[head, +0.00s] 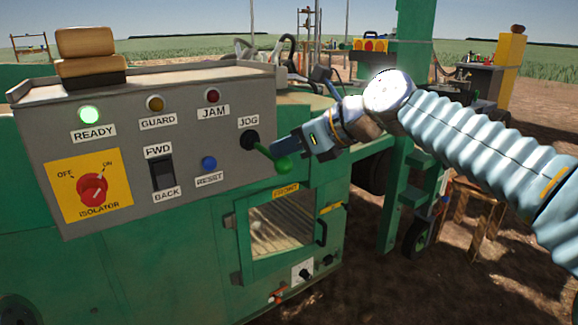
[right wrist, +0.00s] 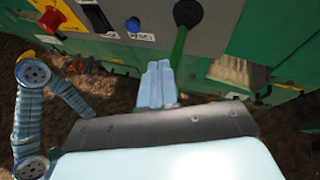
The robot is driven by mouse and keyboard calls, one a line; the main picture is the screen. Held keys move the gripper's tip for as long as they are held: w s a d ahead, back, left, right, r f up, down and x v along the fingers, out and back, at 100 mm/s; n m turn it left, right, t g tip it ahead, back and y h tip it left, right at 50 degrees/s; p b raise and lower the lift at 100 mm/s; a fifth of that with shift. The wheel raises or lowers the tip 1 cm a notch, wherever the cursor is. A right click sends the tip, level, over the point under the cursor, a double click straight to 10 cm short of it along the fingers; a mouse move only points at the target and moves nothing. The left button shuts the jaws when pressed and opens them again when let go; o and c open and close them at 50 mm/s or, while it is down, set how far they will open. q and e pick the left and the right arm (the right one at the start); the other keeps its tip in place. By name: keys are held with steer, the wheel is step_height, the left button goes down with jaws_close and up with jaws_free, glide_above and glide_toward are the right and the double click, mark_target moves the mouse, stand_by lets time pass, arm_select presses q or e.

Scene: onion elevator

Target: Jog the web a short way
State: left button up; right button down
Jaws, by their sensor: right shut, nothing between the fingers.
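The JOG lever (head: 266,152) sticks out from a black boot at the right end of the grey control panel (head: 120,135), and its green knob (head: 284,165) points down and right. My right gripper (head: 281,147) is shut and empty close beside the lever. In the right wrist view its closed pale fingers (right wrist: 156,84) lie just left of the green lever stem (right wrist: 179,45); I cannot tell whether they touch. The black FWD/BACK switch (head: 162,173) is left of the lever.
The blue RESET button (head: 209,163) and red ISOLATOR knob (head: 93,188) share the panel. The GUARD (head: 155,103) and JAM (head: 212,96) lamps look dim. Below is a FRONT window (head: 283,225) with a black handle. A wooden stool (head: 472,208) stands on the soil at right.

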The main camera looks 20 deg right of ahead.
mark_target(289, 161)
steer(key=shift+f+b, duration=0.95)
steer(key=shift+f, duration=0.7)
steer(key=shift+r, duration=0.1)
stand_by(1.6)
step_height(289, 161, up, 10)
steer(key=p, duration=1)
steer(key=shift+f, duration=0.2)
steer(key=shift+r, duration=0.25)
